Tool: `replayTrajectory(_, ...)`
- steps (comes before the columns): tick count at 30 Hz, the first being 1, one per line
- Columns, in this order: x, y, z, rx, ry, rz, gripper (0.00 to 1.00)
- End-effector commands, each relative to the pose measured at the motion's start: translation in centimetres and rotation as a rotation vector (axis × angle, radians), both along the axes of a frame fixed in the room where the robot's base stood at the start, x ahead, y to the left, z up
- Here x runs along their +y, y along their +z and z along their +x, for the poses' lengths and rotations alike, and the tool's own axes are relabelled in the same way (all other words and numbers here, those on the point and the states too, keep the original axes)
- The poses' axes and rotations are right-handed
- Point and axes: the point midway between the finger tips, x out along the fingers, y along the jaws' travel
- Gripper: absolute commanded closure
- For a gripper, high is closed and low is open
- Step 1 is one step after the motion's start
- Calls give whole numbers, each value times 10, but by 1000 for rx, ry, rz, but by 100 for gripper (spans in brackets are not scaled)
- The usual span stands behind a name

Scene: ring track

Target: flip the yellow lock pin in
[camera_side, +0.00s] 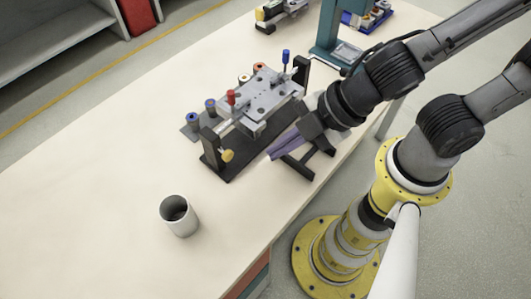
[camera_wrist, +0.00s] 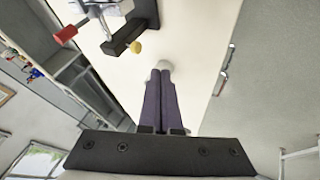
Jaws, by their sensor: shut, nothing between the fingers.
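The yellow lock pin (camera_side: 227,155) is a small knob low on the near-left end upright of the black ring-track fixture (camera_side: 212,150). It also shows in the wrist view (camera_wrist: 136,47), beside the dark end block. My gripper (camera_side: 270,155) has purple fingers and is to the right of the pin in the side view, apart from it. In the wrist view the fingers (camera_wrist: 160,72) lie together, shut and empty, with the pin above and left of their tips.
The fixture carries a grey plate (camera_side: 268,95), a red knob (camera_side: 231,97) and a blue knob (camera_side: 285,57). The table's left part is clear.

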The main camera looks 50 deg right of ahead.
Motion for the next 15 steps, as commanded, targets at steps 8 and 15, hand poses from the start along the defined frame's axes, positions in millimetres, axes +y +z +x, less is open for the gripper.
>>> replayTrajectory(8, -7, 16, -9, 0, 0, 1, 100)
replayTrajectory(15, -7, 16, -9, 0, 0, 1, 100)
